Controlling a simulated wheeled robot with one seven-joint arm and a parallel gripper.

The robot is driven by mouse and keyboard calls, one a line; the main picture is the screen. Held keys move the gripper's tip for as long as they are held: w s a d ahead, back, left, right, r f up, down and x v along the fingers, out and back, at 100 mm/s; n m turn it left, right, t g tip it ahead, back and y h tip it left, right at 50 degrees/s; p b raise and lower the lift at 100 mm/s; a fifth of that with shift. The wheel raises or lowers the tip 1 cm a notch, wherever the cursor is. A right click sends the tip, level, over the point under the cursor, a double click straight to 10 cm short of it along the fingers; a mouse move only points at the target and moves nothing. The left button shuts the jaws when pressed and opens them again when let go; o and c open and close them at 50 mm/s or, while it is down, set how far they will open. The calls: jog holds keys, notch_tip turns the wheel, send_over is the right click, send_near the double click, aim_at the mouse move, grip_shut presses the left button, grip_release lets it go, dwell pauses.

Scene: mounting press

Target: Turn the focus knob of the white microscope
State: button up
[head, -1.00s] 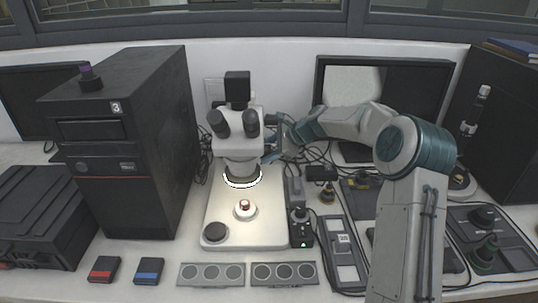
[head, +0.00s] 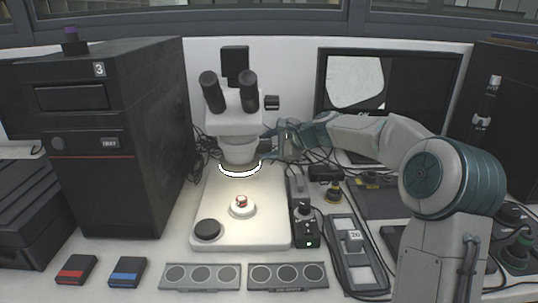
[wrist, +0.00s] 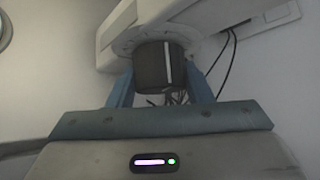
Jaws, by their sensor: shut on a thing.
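The white microscope (head: 234,122) stands on its pale base at the middle of the bench, with two black eyepieces and a lit ring below its head. In the wrist view, the dark focus knob (wrist: 160,67) has a pale line along it and sits against the white microscope body (wrist: 120,22). My gripper (wrist: 160,88) has its blue fingers on either side of this knob and is shut on it. In the head view, my gripper (head: 272,145) is at the microscope's right side and hides the held knob. Another black knob (head: 271,102) shows above it.
A black computer tower (head: 110,140) stands close on the left. A monitor (head: 390,95) is behind my arm. Small control boxes (head: 304,225) and cables lie to the right. Two grey trays (head: 200,277) lie in front of the microscope base.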

dwell(0.5)
jog(key=o, duration=1)
jog(key=v, duration=1.4)
jog(key=shift+s+f, duration=0.1)
jog(key=shift+f, duration=0.05)
jog(key=shift+a, duration=0.1)
